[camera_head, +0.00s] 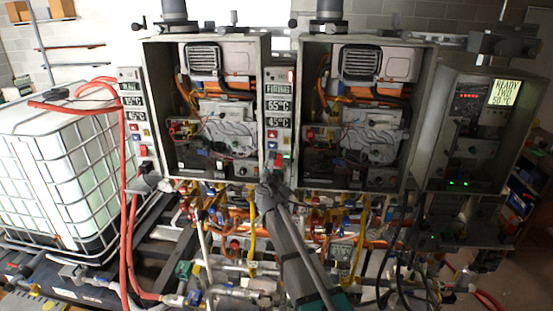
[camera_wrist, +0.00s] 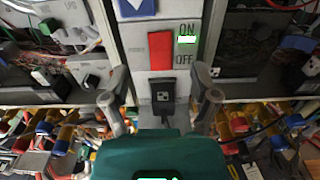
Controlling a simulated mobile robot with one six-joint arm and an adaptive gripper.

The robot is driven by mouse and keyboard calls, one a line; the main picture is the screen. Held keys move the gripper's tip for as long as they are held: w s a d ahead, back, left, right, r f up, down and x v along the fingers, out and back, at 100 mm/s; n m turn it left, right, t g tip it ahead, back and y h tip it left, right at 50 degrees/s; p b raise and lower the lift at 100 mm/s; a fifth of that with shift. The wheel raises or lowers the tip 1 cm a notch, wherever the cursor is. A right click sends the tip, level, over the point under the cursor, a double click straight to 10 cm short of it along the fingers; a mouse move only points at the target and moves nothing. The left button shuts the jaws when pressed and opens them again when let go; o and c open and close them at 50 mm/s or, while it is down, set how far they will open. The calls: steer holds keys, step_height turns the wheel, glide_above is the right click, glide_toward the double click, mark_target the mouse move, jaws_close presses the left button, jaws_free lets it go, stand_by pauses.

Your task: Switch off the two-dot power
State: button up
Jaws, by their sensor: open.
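A red rocker switch (camera_wrist: 160,50) sits on a narrow grey panel in the wrist view, beside ON and OFF lettering. A bright indicator (camera_wrist: 187,39) shows under ON. A black fitting (camera_wrist: 162,96) with small pale marks is just below the switch. I cannot make out a two-dot mark. In the head view the red switch (camera_head: 277,161) is low on the middle control panel (camera_head: 279,85). My gripper (camera_wrist: 160,84) is open and empty, its fingers either side of the panel's lower part, just below the switch. It also shows in the head view (camera_head: 269,187).
Open heater cabinets (camera_head: 216,110) and (camera_head: 360,115) flank the middle panel. Another control panel (camera_head: 138,115) is at left, and a cabinet with a lit display (camera_head: 504,92) at right. Pipes and valves (camera_head: 225,275) crowd the space below. A caged white tank (camera_head: 65,165) stands at left.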

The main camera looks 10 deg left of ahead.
mark_target(278, 156)
steer(key=shift+w+d, duration=0.1)
steer(key=shift+w, duration=2.8)
